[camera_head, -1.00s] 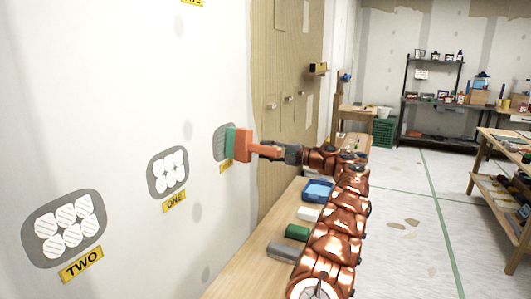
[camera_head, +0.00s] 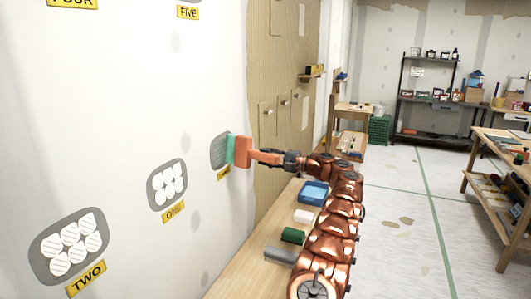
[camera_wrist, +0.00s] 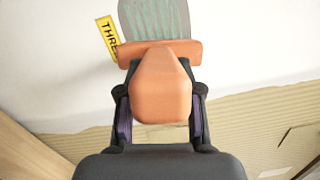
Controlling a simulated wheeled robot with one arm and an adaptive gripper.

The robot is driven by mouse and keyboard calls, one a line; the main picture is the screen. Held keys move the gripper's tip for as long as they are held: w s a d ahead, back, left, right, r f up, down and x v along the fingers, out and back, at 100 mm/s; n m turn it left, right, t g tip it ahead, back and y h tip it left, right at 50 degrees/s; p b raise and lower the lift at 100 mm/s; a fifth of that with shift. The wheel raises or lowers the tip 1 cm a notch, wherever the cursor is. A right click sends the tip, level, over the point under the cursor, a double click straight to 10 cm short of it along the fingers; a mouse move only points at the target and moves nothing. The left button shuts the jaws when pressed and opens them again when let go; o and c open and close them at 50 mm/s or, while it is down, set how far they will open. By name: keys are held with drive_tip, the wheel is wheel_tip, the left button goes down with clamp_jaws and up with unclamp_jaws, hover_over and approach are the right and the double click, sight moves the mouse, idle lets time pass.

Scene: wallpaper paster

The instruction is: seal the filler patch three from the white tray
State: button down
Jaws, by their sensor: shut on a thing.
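My gripper (camera_head: 285,158) is shut on the handle of an orange tool (camera_head: 243,152); the tool also shows between my fingers in the wrist view (camera_wrist: 160,85). A teal head (camera_head: 230,150) on the tool's wall side is at the grey oval patch three (camera_head: 217,152); I cannot tell if it touches. In the wrist view the patch (camera_wrist: 153,18) has pale green streaks, and its lower part is hidden behind the tool. Its yellow label (camera_wrist: 107,35) reads THREE. The small white tray (camera_head: 303,216) sits on the bench; its contents are too small to tell.
Patches one (camera_head: 167,184) and two (camera_head: 68,245) hold white striped discs. A blue tray (camera_head: 314,193), a green item (camera_head: 293,236) and a grey item (camera_head: 280,255) line the bench (camera_head: 240,273) below my arm. Pegs stick out of the brown board (camera_head: 262,65). Open floor lies right.

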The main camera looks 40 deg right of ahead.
drive_tip(key=shift+w+d+r+p, duration=0.2)
drive_tip(key=shift+d+r+p, duration=0.15)
drive_tip(key=shift+p, duration=0.75)
drive_tip(key=shift+w+d+f+p, duration=0.2)
drive_tip(key=shift+d+f+p, duration=0.1)
drive_tip(key=shift+p, duration=0.75)
drive_tip(key=shift+d, duration=0.15)
drive_tip(key=shift+a, duration=0.3)
drive_tip(key=shift+s+a+r, duration=0.1)
drive_tip(key=shift+s+a, duration=0.3)
drive_tip(key=shift+a, duration=0.2)
drive_tip(key=shift+s+a, duration=0.35)
drive_tip(key=shift+a, duration=0.2)
drive_tip(key=shift+s+a, duration=0.2)
drive_tip(key=shift+a, duration=0.15)
